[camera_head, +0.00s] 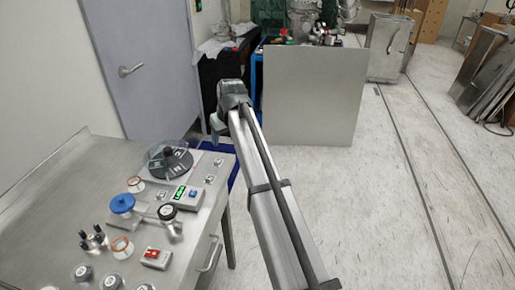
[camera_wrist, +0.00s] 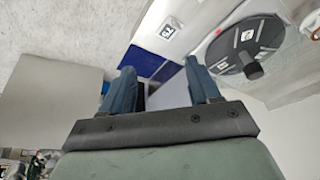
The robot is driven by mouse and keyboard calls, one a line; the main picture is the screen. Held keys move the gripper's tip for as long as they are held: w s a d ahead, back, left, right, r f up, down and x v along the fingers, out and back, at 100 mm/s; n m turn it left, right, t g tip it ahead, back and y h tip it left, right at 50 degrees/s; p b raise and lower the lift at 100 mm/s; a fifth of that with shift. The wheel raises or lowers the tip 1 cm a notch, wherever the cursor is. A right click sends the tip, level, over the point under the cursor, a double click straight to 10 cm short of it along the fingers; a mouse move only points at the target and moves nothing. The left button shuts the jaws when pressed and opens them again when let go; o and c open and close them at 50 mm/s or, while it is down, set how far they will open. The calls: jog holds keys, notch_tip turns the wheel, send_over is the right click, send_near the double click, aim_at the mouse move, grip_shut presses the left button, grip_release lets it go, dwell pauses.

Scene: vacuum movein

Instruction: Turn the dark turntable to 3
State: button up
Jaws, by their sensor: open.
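The dark turntable (camera_head: 171,161) is a round dark disc with a raised black knob, set on the steel bench at its far right end. It also shows in the wrist view (camera_wrist: 236,53) at the upper right, with a white label on its face. The number it stands at is too small to read. My gripper (camera_head: 216,126) is above the floor just beyond the bench's right edge, apart from the turntable. In the wrist view my gripper (camera_wrist: 158,88) is open, with nothing between its two blue-grey fingers.
The steel bench (camera_head: 60,190) also holds a green-lit display box (camera_head: 181,192), a blue-topped part (camera_head: 122,203), a black-capped gauge (camera_head: 168,213) and a red-button box (camera_head: 155,257). A grey door (camera_head: 150,90) stands behind.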

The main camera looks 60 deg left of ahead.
jog(key=w+d+f+m, duration=0.1)
jog(key=w+d+f, duration=0.4)
jog(key=w, duration=0.4)
jog(key=shift+d+m, duration=0.3)
jog(key=shift+d, duration=0.2)
jog(key=shift+w, duration=0.1)
notch_tip(320, 180, up, 14)
jog(key=h, duration=0.4)
send_over(167, 148)
notch_tip(167, 148, down, 14)
jog(key=shift+r, duration=0.1)
grip_shut()
